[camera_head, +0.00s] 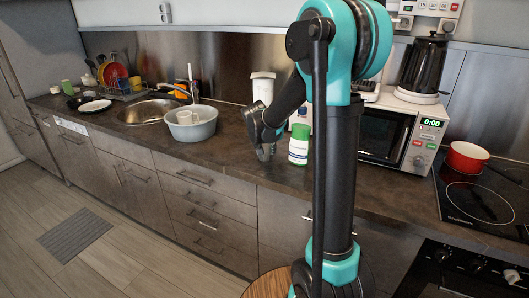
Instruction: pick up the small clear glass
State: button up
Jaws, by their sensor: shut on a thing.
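My gripper (265,153) is low over the dark countertop (232,160), between the grey basin and a white bottle with a green cap (299,146). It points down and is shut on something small. The held thing is hard to make out against the dark counter and the fingers; it appears to be the small clear glass. I cannot tell whether it still touches the counter. No other clear glass stands out in this view.
A grey basin (191,126) with a white item inside stands left of my gripper, near the sink (148,111). A white container (263,90) is behind. The microwave (398,136), red pan (466,158) and hob (482,200) are right. The front counter strip is clear.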

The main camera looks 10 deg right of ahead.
jog(key=shift+r, duration=0.1)
notch_tip(320, 180, up, 19)
jog(key=w+a+r, duration=0.2)
jog(key=w+a, duration=1.1)
jog(key=a, duration=0.1)
jog(key=w+a+f, duration=0.2)
jog(key=w+a, duration=0.2)
jog(key=w+a+f, duration=0.2)
jog(key=w+a, duration=0.2)
jog(key=w+a+f, duration=0.2)
jog(key=w+a, duration=0.1)
jog(key=a, duration=0.1)
jog(key=shift+w+a+f, duration=0.3)
jog(key=shift+w+f, duration=0.05)
jog(key=shift+w, duration=0.05)
jog(key=shift+w+d, duration=0.1)
jog(key=shift+w, duration=0.05)
jog(key=shift+w+d, duration=0.15)
jog(key=shift+w, duration=0.1)
dwell(0.4)
